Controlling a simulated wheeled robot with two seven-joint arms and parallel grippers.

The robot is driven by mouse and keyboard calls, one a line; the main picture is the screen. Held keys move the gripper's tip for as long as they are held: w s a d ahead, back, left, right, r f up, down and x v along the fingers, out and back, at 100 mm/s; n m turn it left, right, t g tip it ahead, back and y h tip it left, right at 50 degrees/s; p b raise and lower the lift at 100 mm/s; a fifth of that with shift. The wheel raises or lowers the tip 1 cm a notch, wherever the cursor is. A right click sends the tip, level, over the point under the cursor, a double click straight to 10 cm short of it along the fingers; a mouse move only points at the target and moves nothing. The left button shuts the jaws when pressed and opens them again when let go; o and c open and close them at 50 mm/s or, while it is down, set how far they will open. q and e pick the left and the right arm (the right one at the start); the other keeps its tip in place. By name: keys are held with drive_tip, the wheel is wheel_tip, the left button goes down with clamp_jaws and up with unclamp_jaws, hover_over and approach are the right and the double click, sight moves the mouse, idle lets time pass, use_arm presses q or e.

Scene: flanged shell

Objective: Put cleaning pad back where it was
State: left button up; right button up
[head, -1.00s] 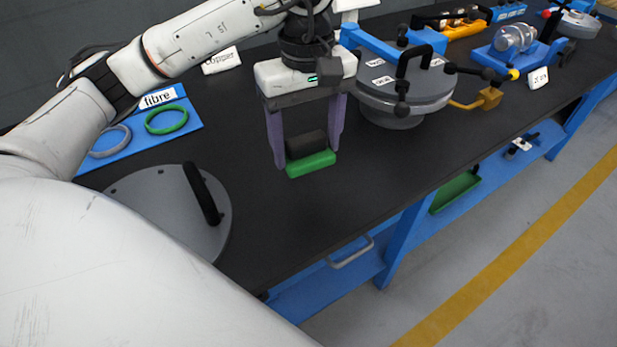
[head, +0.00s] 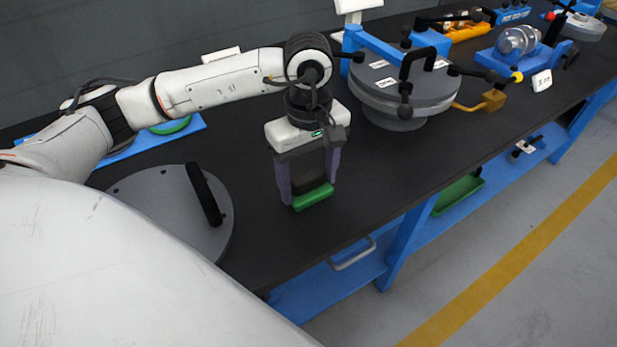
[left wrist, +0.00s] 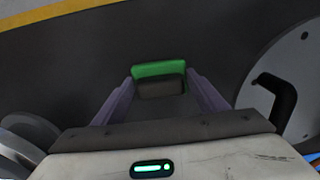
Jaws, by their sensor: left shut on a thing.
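The cleaning pad has a dark grip block and a green base (head: 313,197). My left gripper (head: 307,190) is shut on its dark block, with one purple finger on each side. The pad is over the black bench top near its front edge; I cannot tell whether its green base touches the surface. In the left wrist view the green base (left wrist: 158,69) shows beyond the dark block, between the fingertips (left wrist: 160,88). My right gripper is not in view.
A grey round cover (head: 165,210) with a black handle lies left of the gripper. A flanged grey vessel (head: 405,95) with a blue clamp stands to the right. A blue mat (head: 140,143) with rings lies behind my arm. On the lower shelf is a green tray (head: 458,192).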

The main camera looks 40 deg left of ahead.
sight(309, 177)
use_arm(q)
drive_tip(key=shift+f, duration=0.2)
drive_tip(key=o, duration=1)
drive_tip(key=shift+r, duration=0.1)
wheel_tip(309, 177, up, 12)
drive_tip(key=shift+r, duration=0.15)
